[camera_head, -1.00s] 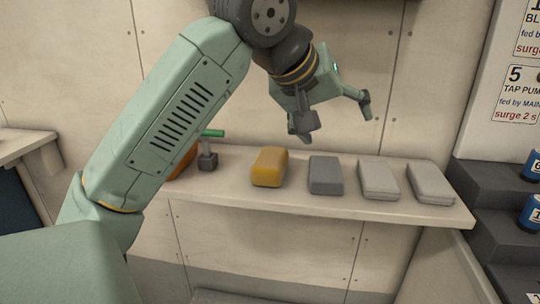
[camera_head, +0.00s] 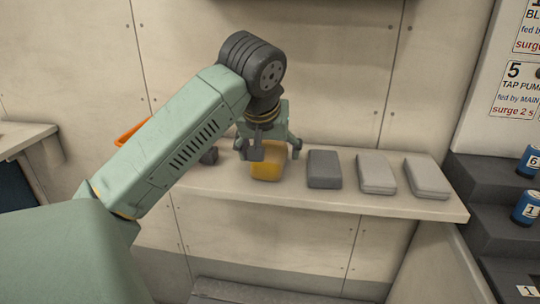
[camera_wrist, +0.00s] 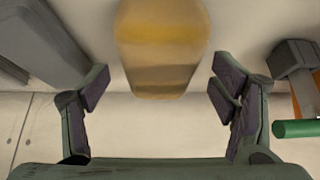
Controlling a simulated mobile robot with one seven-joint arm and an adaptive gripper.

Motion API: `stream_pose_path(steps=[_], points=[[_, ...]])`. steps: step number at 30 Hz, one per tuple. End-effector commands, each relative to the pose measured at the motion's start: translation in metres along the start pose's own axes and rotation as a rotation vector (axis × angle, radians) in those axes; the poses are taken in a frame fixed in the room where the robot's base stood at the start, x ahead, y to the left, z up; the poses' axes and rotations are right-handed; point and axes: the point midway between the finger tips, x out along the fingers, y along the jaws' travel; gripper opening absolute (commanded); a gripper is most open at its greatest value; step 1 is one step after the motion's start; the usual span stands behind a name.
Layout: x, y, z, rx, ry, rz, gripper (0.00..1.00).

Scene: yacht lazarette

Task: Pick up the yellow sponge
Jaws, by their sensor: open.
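The yellow sponge (camera_head: 266,172) lies on the pale shelf (camera_head: 330,197), partly hidden behind my gripper in the head view. My gripper (camera_head: 268,153) is open and points down over the sponge. In the wrist view the sponge (camera_wrist: 162,45) is at the top centre, in line with the gap between the two fingers (camera_wrist: 160,90). I cannot tell how far above the shelf the fingertips are.
A dark grey block (camera_head: 324,169) lies just right of the sponge, with two light grey pads (camera_head: 376,173) (camera_head: 427,178) farther right. A dark object (camera_head: 209,156) and an orange item (camera_head: 132,131) are at the left, partly behind my arm. Steps with blue cans (camera_head: 527,208) stand at the far right.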

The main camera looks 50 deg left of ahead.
Motion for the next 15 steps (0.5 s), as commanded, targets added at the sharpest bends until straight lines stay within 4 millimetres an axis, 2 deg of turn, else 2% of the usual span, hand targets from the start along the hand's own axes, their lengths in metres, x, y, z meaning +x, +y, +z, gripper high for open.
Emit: stream_pose_path(steps=[3,10,15], points=[[0.0100,0.0006,-0.0002,0.000,0.000,0.002,0.79],[0.0122,0.0004,0.0000,0.000,0.001,0.001,0.79],[0.0120,0.0004,0.0001,0.000,0.001,0.001,0.69]])
